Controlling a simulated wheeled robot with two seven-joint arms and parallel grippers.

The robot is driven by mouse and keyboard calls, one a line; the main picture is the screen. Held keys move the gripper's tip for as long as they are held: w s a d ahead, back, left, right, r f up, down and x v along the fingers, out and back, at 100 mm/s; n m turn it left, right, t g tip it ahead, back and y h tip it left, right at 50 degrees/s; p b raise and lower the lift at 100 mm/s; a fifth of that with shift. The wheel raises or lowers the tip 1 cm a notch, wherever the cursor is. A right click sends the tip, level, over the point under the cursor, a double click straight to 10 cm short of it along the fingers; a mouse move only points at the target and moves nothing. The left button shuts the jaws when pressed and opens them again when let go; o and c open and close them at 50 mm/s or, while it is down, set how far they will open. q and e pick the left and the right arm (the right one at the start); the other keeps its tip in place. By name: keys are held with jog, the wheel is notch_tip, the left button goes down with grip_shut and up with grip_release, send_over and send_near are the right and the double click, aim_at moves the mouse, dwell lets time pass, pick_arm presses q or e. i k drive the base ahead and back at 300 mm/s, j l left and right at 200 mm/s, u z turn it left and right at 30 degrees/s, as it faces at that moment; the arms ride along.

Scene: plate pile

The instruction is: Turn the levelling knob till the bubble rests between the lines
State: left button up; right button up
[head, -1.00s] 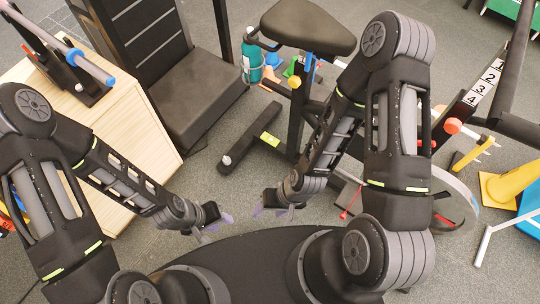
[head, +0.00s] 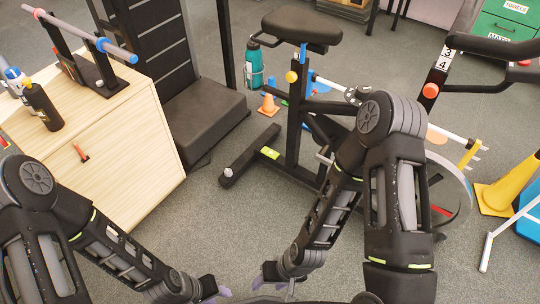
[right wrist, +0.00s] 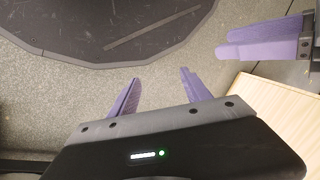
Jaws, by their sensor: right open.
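A black exercise bike stands ahead in the head view. Its floor bar (head: 247,160) carries a small yellow-green patch (head: 270,153), which may be a level vial; no bubble or lines can be made out. A small pale knob (head: 228,173) sits at the bar's near left end. My right gripper (head: 264,281) is low in the head view, in front of the bike and apart from it. Its purple fingers are apart and empty in the right wrist view (right wrist: 159,88). My left gripper (head: 219,293) is just left of it; its fingers also show in the right wrist view (right wrist: 258,40), their gap unclear.
A wooden cabinet (head: 130,140) stands at the left with a bar on a black stand and a dark bottle (head: 42,104) on it. A yellow cone (head: 508,190) stands right. Grey floor before the bike is clear.

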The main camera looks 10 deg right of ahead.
aim_at(228, 173)
jog(key=i+u, duration=0.1)
jog(key=u, duration=0.6)
jog(key=i+l+u, duration=0.35)
jog(key=i+l, duration=0.2)
jog(key=i+l+u, duration=0.2)
jog(key=l, duration=0.3)
jog(key=i+l+u, duration=0.15)
jog(key=i+l, duration=0.15)
jog(key=l, duration=0.15)
